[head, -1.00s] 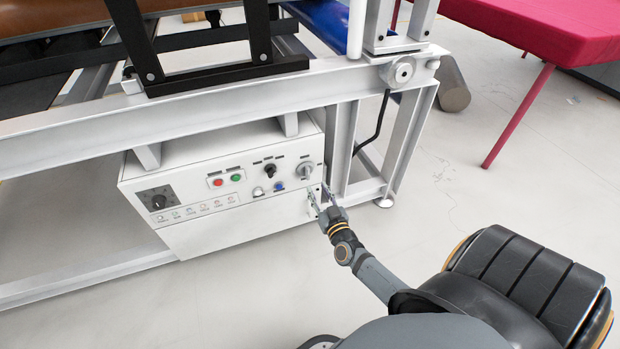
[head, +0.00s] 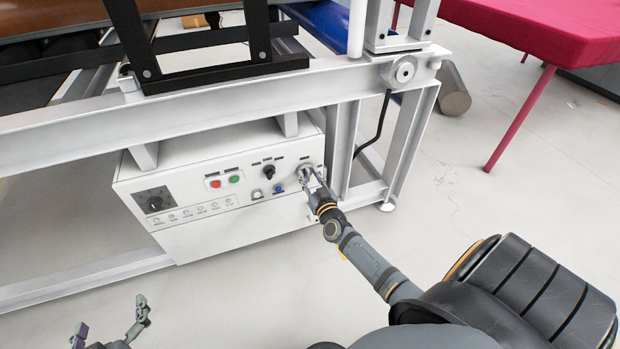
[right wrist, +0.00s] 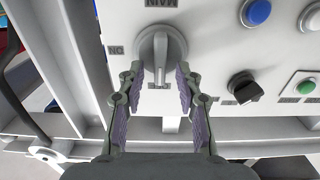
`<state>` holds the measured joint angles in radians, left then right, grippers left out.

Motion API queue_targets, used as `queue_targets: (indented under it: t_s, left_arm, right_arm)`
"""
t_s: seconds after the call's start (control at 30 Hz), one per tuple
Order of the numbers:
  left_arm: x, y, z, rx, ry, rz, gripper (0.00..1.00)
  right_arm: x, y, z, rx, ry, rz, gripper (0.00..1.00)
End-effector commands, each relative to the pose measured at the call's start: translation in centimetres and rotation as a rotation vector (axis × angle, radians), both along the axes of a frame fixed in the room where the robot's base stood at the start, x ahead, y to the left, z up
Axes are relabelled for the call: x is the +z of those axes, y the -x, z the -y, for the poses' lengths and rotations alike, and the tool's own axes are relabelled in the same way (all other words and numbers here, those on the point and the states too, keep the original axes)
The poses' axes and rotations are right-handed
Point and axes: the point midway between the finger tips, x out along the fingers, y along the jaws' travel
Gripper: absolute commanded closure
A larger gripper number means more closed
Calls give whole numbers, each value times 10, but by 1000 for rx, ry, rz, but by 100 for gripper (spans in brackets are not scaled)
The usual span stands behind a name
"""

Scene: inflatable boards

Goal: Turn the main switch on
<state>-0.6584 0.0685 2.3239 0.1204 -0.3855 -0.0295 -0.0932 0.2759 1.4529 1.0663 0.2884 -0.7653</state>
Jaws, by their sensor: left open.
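The main switch (right wrist: 160,48) is a round grey knob with a raised handle, under a "MAIN" label in the right wrist view. An "ON" label sits to its left there. The handle points along the picture's vertical. My right gripper (right wrist: 160,78) is open, its fingertips on either side of the handle's lower part with visible gaps; I cannot tell if either touches. In the head view my right gripper (head: 311,182) partly covers the switch (head: 304,171) at the right end of the white control box (head: 190,238). My left gripper (head: 110,328) is open and empty at the bottom left.
The box also carries a black selector (head: 268,172), red (head: 215,184) and green (head: 234,179) buttons, a blue button (head: 278,188) and a black dial (head: 155,203). A white frame beam (head: 220,100) runs above it. The floor in front is clear.

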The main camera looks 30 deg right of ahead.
Motion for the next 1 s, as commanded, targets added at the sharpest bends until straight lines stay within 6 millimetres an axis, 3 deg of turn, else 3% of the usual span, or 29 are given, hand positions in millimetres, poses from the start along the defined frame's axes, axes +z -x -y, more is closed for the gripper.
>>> queue_targets:
  t_s: [0.27, 0.53, 1.0]
  left_arm:
    - [2, -1, 0, 0, 0, 9, 0]
    - [2, -1, 0, 0, 0, 8, 0]
    - [-1, 0, 0, -1, 0, -12, 0]
  right_arm:
    - [0, -1, 0, 0, 0, 0, 65]
    - [0, 0, 0, 0, -1, 0, 100]
    - [0, 0, 1, 0, -55, 12, 100]
